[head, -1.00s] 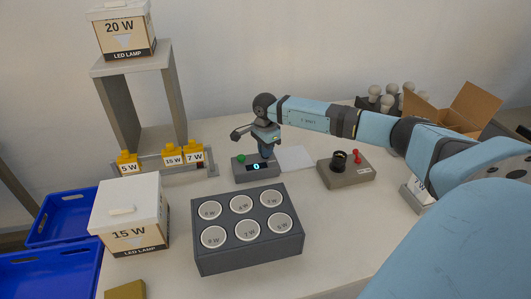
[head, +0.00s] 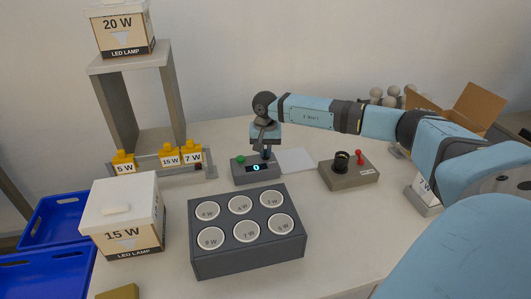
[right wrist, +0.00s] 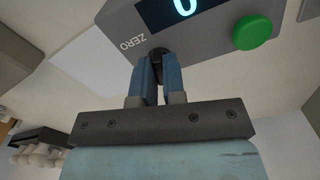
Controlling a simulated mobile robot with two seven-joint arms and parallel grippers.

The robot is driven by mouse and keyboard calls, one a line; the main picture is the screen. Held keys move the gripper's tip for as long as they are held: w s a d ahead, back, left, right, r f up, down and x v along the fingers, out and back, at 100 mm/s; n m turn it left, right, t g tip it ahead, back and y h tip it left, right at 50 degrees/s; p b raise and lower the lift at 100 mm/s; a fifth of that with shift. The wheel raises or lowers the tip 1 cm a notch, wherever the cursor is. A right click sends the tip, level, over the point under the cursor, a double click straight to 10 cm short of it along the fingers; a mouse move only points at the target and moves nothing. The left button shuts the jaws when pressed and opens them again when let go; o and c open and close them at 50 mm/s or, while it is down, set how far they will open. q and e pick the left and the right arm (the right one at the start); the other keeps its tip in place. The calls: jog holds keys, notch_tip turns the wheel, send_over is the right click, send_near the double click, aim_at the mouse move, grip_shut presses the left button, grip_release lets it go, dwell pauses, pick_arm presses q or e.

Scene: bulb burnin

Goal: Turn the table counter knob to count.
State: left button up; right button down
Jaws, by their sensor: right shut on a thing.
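The table counter (head: 256,176) is a small grey box behind the socket block, with a lit display reading 0 and a green button (head: 241,160). It also shows in the right wrist view (right wrist: 190,30), with the display, the green button (right wrist: 252,32) and the word ZERO beside the knob. My right gripper (head: 266,153) points down at the right part of the counter. Its fingers (right wrist: 158,75) are shut on the dark knob (right wrist: 158,53), which they mostly hide. I cannot tell the knob's setting. My left gripper is not in view.
A dark block (head: 246,262) with several round sockets stands in front of the counter. A grey box with a black socket and red lever (head: 349,177) is at right. A 15 W carton (head: 132,240) and shelf (head: 140,100) are at left. A pale sheet (head: 296,160) lies beside the counter.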

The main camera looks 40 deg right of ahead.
aim_at(265, 152)
jog(key=shift+n+b, duration=0.3)
jog(key=shift+n, duration=1.3)
jog(key=c, duration=1.2)
grip_release()
jog(key=shift+r, duration=0.15)
notch_tip(265, 152, up, 14)
jog(key=p, duration=0.1)
jog(key=shift+f, duration=0.2)
